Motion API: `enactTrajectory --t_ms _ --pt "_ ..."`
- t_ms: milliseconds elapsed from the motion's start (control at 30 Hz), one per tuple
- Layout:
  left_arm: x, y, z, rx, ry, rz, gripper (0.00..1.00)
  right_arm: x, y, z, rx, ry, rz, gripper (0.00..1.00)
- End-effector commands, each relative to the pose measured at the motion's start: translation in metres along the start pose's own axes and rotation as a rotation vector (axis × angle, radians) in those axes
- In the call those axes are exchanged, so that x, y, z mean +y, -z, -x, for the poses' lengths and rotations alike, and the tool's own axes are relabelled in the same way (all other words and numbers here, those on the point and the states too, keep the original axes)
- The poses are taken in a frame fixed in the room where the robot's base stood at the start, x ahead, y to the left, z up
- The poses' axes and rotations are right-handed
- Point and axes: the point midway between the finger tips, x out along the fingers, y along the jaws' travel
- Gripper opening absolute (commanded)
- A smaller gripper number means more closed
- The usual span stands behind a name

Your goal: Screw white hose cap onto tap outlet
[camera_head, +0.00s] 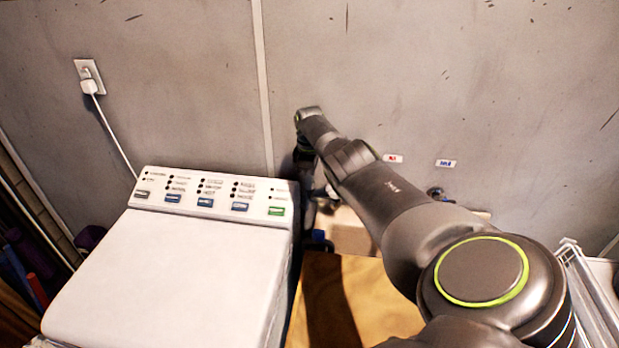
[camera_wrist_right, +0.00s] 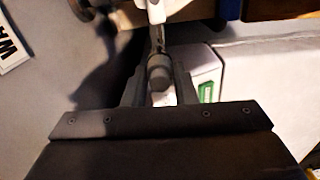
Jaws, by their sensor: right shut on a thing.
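My right gripper (camera_head: 311,204) is beside the washer's back right corner, mostly hidden by its own arm. A bit of white also shows beside the gripper in the head view (camera_head: 331,191). A tap with a blue part (camera_head: 436,192) sticks out under the blue label. The spot under the red label is hidden by my right arm. I cannot tell whether the cap touches an outlet. My left gripper is out of view.
The white washer (camera_head: 165,270) with its button panel stands left of the gripper. A tan surface (camera_head: 345,290) lies in front, with a pale box (camera_head: 352,232) behind it. A white rack (camera_head: 590,285) stands at right. The grey wall (camera_head: 400,70) is close behind.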

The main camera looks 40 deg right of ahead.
Motion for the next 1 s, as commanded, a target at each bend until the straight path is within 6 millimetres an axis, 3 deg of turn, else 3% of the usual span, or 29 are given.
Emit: enactTrajectory --t_ms 267,700,1000 --pt "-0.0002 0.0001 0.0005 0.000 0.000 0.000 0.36 -0.0002 -0.0002 0.0003 -0.001 0.001 -0.018 0.03" --pt "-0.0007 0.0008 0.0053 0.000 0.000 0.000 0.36 -0.0007 -0.0001 -0.0004 -0.002 0.003 -0.464 0.03" --pt "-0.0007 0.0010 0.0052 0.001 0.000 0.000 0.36 -0.0009 -0.0001 -0.0009 -0.002 0.004 -0.498 0.03"
